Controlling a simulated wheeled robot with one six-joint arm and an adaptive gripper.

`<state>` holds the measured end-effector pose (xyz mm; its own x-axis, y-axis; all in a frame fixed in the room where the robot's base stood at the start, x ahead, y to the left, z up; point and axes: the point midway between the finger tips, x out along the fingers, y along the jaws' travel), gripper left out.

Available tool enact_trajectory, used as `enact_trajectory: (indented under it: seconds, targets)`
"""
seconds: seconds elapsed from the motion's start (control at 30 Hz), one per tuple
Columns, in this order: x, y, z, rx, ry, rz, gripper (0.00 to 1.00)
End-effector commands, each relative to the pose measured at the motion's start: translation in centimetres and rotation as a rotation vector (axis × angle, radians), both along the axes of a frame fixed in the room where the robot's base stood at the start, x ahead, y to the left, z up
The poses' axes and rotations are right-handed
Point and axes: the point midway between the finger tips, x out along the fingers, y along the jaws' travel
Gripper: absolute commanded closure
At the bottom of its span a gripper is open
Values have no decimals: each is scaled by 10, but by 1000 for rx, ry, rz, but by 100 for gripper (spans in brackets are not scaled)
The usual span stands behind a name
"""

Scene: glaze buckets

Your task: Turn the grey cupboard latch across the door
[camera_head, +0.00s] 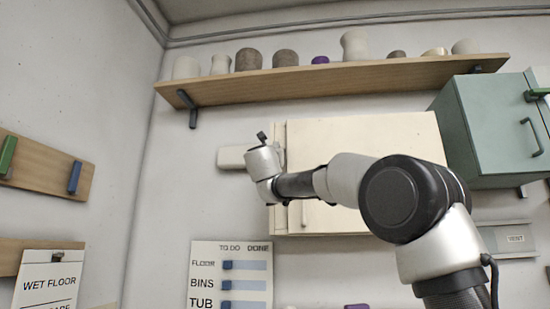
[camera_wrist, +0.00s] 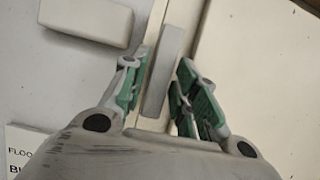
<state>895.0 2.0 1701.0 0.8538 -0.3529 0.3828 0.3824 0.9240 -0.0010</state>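The grey latch (camera_wrist: 165,65) is a narrow bar in the middle of the wrist view. It lies nearly parallel to the left edge of the cream cupboard door (camera_wrist: 250,65). My gripper (camera_wrist: 163,65) has its green-padded fingers on either side of the bar, with a gap visible at least on the right. Whether the left finger touches it I cannot tell. In the head view the cream cupboard (camera_head: 365,135) hangs under the shelf. My wrist (camera_head: 262,163) is at its left edge and hides the latch and my fingers there.
A pale block (camera_head: 232,157) sits on the wall left of the cupboard. A wooden shelf (camera_head: 330,78) with several pots runs above. A green cupboard (camera_head: 490,130) is at the right. A TO DO board (camera_head: 231,280) is below left.

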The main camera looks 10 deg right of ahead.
Motion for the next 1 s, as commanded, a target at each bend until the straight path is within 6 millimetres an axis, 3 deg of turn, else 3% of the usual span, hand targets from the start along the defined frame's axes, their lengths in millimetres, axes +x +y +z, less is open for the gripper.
enact_trajectory:
  seconds: [0.17,0.33,0.67,1.0]
  targets:
    - [0,0,0,0,0,0,71]
    - [0,0,0,0,0,0,100]
    - [0,0,0,28,-12,0,100]
    - [1,3,0,217,-89,0,100]
